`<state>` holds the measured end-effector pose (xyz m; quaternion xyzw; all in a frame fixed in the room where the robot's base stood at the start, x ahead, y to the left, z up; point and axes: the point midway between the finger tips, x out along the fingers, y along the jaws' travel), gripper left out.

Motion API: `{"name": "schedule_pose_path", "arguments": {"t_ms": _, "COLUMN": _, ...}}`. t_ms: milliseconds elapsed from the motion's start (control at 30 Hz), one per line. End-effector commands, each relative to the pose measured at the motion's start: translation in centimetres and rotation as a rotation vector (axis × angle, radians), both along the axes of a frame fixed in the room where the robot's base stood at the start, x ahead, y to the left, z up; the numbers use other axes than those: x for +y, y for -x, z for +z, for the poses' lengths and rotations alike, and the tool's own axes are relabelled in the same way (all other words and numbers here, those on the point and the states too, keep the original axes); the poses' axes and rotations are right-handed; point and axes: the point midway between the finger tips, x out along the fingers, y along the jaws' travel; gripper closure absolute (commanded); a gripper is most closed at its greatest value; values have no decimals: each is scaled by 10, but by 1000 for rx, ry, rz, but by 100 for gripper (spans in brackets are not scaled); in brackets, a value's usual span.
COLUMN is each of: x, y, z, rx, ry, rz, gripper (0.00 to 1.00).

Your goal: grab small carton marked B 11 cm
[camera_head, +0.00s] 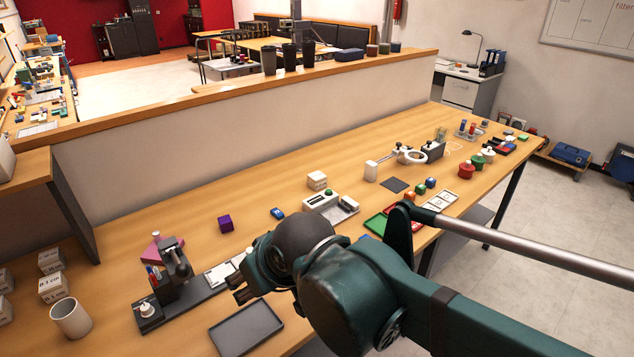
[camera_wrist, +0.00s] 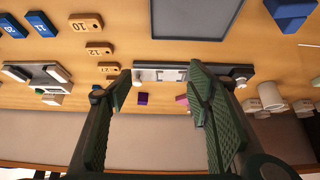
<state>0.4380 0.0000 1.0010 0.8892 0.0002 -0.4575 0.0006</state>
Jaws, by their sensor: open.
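Several small white cartons stand at the left end of the bench. One (camera_head: 53,288) has dark print that ends in "cm", but I cannot read the rest surely. Another carton (camera_head: 51,260) stands just behind it, and more are cut by the left edge. One more white carton (camera_head: 317,180) stands behind the scale. In the wrist view, cartons (camera_wrist: 303,106) show small at the right, beyond the cup. My gripper (camera_head: 239,291) is over the bench near the dark tray, right of the left cartons and apart from them. Its fingers (camera_wrist: 158,82) are spread and empty.
A white cup (camera_head: 70,318) stands in front of the left cartons. A dark fixture (camera_head: 172,280) with a long base lies between cartons and gripper. A dark tray (camera_head: 246,328) is at the front edge. A purple cube (camera_head: 226,223) and scale (camera_head: 330,206) stand farther right.

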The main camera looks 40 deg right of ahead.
Motion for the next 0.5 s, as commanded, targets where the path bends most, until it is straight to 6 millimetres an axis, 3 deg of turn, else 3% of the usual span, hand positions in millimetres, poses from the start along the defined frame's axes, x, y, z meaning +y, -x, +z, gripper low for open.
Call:
{"name": "schedule_pose_path", "arguments": {"t_ms": 267, "x": -6, "y": -12, "z": 13, "rx": 15, "ry": 30, "rz": 28, "gripper": 49}}
{"name": "schedule_pose_path", "arguments": {"t_ms": 500, "x": -21, "y": -37, "z": 36, "rx": 54, "ry": 96, "rz": 96, "gripper": 49}}
